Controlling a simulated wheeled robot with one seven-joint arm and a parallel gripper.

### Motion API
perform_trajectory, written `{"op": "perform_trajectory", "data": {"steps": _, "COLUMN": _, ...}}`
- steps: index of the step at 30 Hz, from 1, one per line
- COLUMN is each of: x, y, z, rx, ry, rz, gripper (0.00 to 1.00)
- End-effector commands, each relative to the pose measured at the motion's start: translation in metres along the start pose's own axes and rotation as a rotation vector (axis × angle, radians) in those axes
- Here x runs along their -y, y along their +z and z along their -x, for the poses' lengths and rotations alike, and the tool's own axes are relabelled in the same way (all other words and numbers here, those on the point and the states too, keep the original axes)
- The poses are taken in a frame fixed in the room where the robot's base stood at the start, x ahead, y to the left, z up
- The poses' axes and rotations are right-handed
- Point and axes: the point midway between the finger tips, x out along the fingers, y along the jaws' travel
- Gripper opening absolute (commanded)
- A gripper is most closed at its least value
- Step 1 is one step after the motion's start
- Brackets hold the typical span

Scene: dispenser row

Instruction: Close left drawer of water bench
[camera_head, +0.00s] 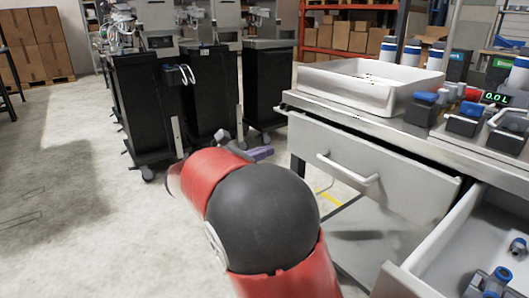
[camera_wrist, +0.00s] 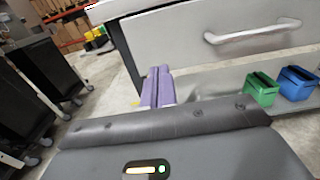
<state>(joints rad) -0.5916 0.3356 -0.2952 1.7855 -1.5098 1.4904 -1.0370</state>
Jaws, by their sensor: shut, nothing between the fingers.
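The left drawer (camera_head: 400,180) of the water bench has a pale grey front and a bar handle (camera_head: 348,170). Its front sits close under the worktop edge; I cannot tell whether it is fully flush. The drawer front (camera_wrist: 180,42) and its handle (camera_wrist: 252,34) also show in the wrist view. My gripper (camera_head: 262,153) has purple fingers, pressed together and empty. It is to the left of the drawer, apart from the handle. In the wrist view my gripper (camera_wrist: 158,86) appears below and left of the handle. My red and black arm hides part of the floor.
The right drawer (camera_head: 440,240) is pulled open, with blue-capped items inside. A white tray (camera_head: 372,84) and dispensers stand on the worktop. A green bin (camera_wrist: 261,90) and a blue bin (camera_wrist: 296,84) sit beneath the drawer. Black cabinets (camera_head: 145,100) stand behind; the left floor is clear.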

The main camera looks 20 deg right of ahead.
Motion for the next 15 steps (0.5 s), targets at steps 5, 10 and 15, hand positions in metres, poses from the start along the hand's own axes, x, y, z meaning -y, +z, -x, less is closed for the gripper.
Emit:
{"op": "perform_trajectory", "data": {"steps": 5, "x": 0.001, "y": 0.0, "z": -0.042, "rx": 0.0, "ry": -0.006, "rz": 0.0, "gripper": 0.0}}
{"op": "perform_trajectory", "data": {"steps": 10, "x": 0.001, "y": 0.0, "z": -0.075, "rx": -0.001, "ry": -0.004, "rz": -0.002, "gripper": 0.0}}
{"op": "perform_trajectory", "data": {"steps": 15, "x": 0.001, "y": 0.0, "z": -0.096, "rx": -0.002, "ry": -0.003, "rz": -0.001, "gripper": 0.0}}
